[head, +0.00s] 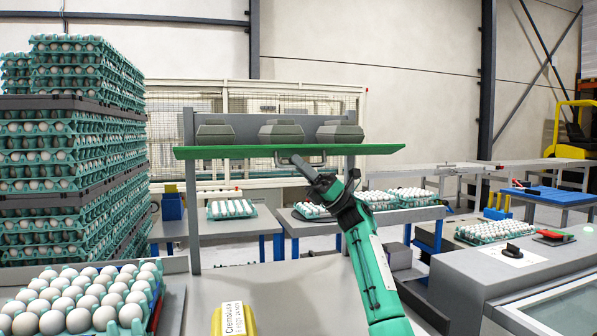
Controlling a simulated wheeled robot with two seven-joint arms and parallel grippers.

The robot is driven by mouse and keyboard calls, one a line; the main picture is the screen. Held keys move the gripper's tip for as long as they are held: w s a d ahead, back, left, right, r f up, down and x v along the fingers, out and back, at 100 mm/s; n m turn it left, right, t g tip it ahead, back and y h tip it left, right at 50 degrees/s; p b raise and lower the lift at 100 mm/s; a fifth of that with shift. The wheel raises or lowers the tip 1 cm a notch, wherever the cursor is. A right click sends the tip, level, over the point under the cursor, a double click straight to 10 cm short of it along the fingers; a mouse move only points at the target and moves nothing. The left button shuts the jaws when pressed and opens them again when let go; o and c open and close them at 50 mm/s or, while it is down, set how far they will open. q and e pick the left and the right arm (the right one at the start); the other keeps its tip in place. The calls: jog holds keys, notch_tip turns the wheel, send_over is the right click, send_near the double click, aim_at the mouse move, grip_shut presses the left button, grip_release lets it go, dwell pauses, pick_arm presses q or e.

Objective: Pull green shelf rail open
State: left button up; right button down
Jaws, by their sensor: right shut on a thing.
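The green shelf rail (230,152) runs across the front of a raised shelf in the middle of the head view. A handle (288,161) hangs under its middle. My right arm comes up from the lower right, and my right gripper (300,163) is at this handle, shut on it. The gripper's fingertips are small in the picture, and part of the handle is hidden behind them. My left gripper is not in view.
Several grey egg cartons (281,132) sit on the shelf above the rail. Tall stacks of egg trays (70,150) stand at the left. A tray of eggs (150,310) and a yellow box (240,318) are in front. A grey machine (470,275) stands at the right.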

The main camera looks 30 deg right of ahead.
jog(key=n+g, duration=0.1)
jog(key=n+g+y, duration=0.1)
jog(key=n+g, duration=0.1)
jog(key=shift+w+f+b, duration=0.15)
jog(key=shift+f+b, duration=0.2)
jog(key=shift+b, duration=0.05)
jog(key=n+g, duration=0.1)
jog(key=n+g+y, duration=0.1)
jog(key=n+g, duration=0.1)
jog(key=n, duration=0.1)
jog(key=shift+w+d+f+g, duration=0.1)
jog(key=shift+w+f+g, duration=0.1)
jog(key=shift+f+g, duration=0.2)
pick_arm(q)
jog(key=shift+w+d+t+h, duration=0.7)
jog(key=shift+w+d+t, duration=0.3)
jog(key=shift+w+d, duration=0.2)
pick_arm(e)
jog(key=shift+w+f+n+g+y, duration=0.1)
jog(key=shift+f+n+g, duration=0.05)
jog(key=shift+n+g, duration=0.65)
jog(key=shift+w+f+n+g+y, duration=0.1)
jog(key=shift+w+n+g, duration=0.05)
jog(key=shift+n+g, duration=0.65)
jog(key=shift+w+f+n+g+y, duration=0.1)
jog(key=shift+f+n+g, duration=0.05)
jog(key=shift+n+g, duration=0.65)
jog(key=shift+n, duration=0.3)
